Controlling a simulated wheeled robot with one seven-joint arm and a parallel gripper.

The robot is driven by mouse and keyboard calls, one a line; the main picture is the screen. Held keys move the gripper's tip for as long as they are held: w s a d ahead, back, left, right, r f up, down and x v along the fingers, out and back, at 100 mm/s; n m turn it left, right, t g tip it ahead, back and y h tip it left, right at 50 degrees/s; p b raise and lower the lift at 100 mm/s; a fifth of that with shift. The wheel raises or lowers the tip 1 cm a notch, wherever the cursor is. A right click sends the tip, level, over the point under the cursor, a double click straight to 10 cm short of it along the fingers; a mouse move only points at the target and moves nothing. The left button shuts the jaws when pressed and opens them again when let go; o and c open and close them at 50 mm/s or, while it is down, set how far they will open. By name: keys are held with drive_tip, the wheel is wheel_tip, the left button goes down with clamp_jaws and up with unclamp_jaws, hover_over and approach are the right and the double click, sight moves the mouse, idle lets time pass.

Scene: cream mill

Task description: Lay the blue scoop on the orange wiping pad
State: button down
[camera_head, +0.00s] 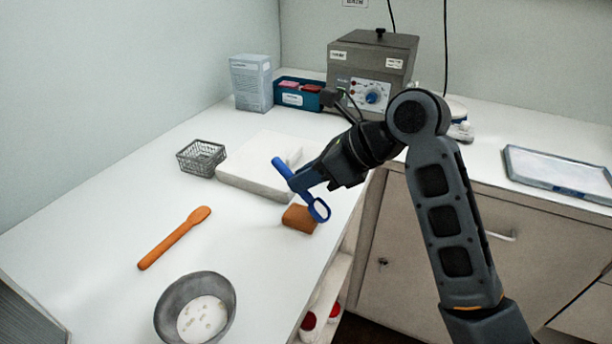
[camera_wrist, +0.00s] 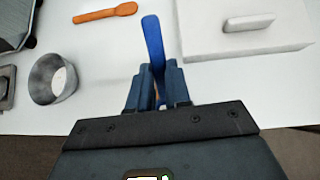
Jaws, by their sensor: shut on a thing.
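The blue scoop (camera_head: 317,208) is held in my gripper (camera_head: 299,181), in the air over the near edge of the counter. Its handle sticks out to the upper left and its ring-like end hangs to the lower right. The orange wiping pad (camera_head: 297,219) lies on the counter near its edge, just below the scoop, which partly covers it in the head view. In the wrist view my gripper (camera_wrist: 158,88) is shut on the scoop (camera_wrist: 153,42), whose handle points up. There the pad is mostly hidden behind the fingers.
An orange spatula (camera_head: 175,238) and a grey bowl (camera_head: 195,308) with pale contents lie to the left. A white slab (camera_head: 250,170) and a wire basket (camera_head: 201,157) are behind. A blue bin (camera_head: 298,96), a white carton (camera_head: 251,83) and a grey machine (camera_head: 371,68) stand at the back.

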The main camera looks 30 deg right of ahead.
drive_tip(key=shift+f+p, duration=0.2)
drive_tip(key=shift+p, duration=0.2)
drive_tip(key=shift+f, duration=0.35)
drive_tip(key=c, duration=1.1)
unclamp_jaws()
drive_tip(key=shift+r+b, duration=0.4)
drive_tip(key=shift+b, duration=0.15)
drive_tip(key=p+v, duration=0.1)
drive_tip(key=v, duration=1.1)
drive_tip(key=shift+r, duration=0.2)
